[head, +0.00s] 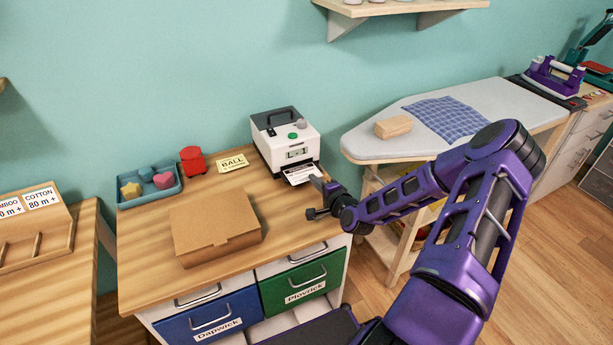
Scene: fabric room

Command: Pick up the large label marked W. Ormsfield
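A white label (299,174) with dark print sticks out of the front slot of the white and black label printer (284,142) on the wooden desk. Its print is too small to read, so I cannot tell whether it says W. Ormsfield. My gripper (316,196) is just to the right of and in front of the label, near the desk's right edge. Its fingers are small and partly hidden by my wrist, so I cannot tell how far apart they are. I see no clear contact with the label.
A cardboard box (215,228) lies on the desk. Behind it are a yellow BALL card (232,163), a red object (193,160) and a blue tray (125,203) of colored shapes. An ironing board (375,150) stands right. Blue (190,322) and green (283,290) drawers are below.

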